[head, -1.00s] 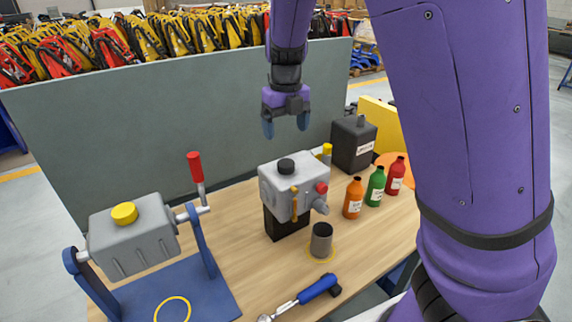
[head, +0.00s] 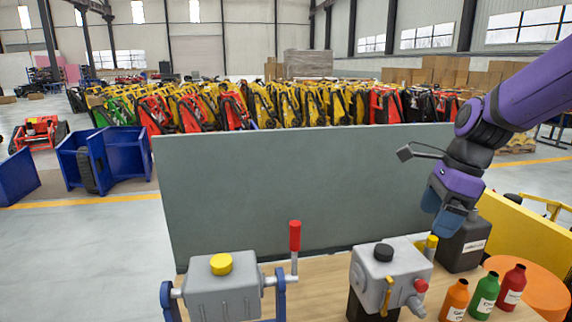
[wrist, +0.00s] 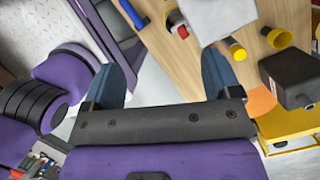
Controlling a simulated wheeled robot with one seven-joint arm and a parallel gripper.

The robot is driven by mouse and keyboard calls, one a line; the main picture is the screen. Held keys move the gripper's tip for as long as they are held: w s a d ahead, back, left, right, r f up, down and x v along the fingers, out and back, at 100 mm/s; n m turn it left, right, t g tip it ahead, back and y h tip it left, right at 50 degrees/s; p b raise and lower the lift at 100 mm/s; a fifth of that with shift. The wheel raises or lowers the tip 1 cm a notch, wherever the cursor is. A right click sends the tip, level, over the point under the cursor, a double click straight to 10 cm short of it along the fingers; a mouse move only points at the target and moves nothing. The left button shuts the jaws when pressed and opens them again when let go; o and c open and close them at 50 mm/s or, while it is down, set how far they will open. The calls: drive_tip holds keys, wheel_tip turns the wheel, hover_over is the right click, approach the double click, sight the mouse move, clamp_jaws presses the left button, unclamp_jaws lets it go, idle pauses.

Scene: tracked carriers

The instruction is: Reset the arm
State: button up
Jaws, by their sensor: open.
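My gripper (head: 447,212) is in the head view at the right, above the bench and in front of the grey panel. It points down and holds nothing. In the wrist view my gripper (wrist: 165,80) shows its two blue fingers spread wide apart with nothing between them. My purple arm comes in from the right edge of the head view. The grey pump box (head: 400,268) with a black cap stands on the bench below and left of the gripper, apart from it.
A grey tilting box (head: 222,295) with a yellow cap and red-handled crank stands left. A black canister (head: 462,248), orange bottle (head: 455,300), green bottle (head: 485,295) and red bottle (head: 512,288) stand right. A grey panel (head: 300,190) backs the bench.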

drive_tip(key=s+d+r+n+t+h, duration=0.1)
drive_tip(key=s+r+n, duration=0.3)
drive_tip(key=s+n, duration=0.4)
drive_tip(key=s+r+n+t+h, duration=0.2)
drive_tip(key=s+r+n+t, duration=0.1)
drive_tip(key=s+n, duration=0.6)
drive_tip(key=shift+d+r+n+t, duration=0.4)
drive_tip(key=shift+n+t, duration=0.1)
drive_tip(key=shift+n, duration=1.3)
drive_tip(key=shift+s, duration=0.1)
